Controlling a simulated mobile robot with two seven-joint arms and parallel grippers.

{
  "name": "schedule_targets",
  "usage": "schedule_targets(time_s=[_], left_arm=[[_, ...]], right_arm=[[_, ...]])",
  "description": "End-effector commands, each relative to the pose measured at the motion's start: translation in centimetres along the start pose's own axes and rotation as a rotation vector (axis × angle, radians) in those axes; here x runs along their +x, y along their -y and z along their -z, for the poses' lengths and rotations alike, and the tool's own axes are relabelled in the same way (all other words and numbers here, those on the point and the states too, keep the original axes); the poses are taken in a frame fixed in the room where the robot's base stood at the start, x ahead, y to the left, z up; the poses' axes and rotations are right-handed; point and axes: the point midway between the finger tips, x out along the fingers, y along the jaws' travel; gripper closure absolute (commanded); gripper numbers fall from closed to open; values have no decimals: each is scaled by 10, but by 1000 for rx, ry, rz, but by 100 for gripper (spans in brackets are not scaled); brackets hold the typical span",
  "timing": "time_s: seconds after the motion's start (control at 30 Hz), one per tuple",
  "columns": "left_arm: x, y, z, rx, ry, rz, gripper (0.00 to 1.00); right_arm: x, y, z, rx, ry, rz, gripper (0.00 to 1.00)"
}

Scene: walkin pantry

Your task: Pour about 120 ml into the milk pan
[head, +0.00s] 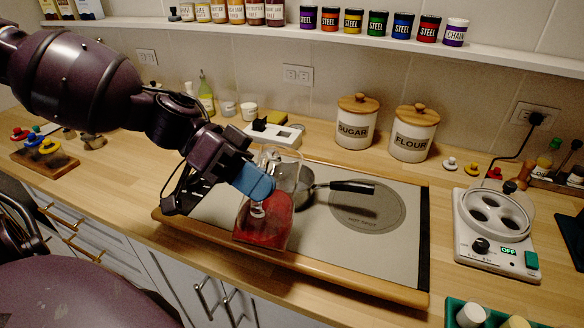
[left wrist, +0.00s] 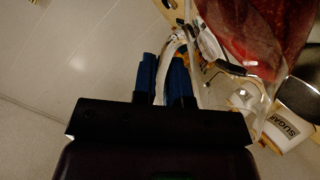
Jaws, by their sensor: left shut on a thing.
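A clear jug (head: 268,222) with red liquid in its lower part is in my left gripper (head: 256,182), in front of the milk pan. It leans a little in the head view, and I see no stream of liquid. In the left wrist view my left gripper (left wrist: 167,80) has its blue fingers closed on the pale jug handle, and the red jug (left wrist: 265,35) fills the upper right. The milk pan (head: 306,184) is partly hidden behind the jug; its black handle points right. Its inside is hidden. My right gripper is not in view.
The pan is on a pale board (head: 405,235) with a round grey hot-spot mark (head: 368,212). Sugar (head: 357,122) and flour (head: 413,133) canisters stand behind. A white appliance (head: 495,235) reading OFF is at right. A green crate (head: 455,312) is at the lower right.

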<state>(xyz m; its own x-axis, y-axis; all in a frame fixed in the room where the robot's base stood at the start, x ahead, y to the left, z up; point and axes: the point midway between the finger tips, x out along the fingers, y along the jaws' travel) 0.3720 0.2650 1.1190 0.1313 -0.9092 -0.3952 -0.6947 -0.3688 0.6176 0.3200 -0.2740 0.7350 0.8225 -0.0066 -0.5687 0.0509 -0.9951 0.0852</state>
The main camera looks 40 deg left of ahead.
Motion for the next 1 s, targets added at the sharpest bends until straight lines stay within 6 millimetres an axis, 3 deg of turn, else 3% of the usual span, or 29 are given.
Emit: schedule_targets(time_s=[1.0], left_arm=[[-12,-4,25,-169,18,-84,100]], right_arm=[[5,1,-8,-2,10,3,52]])
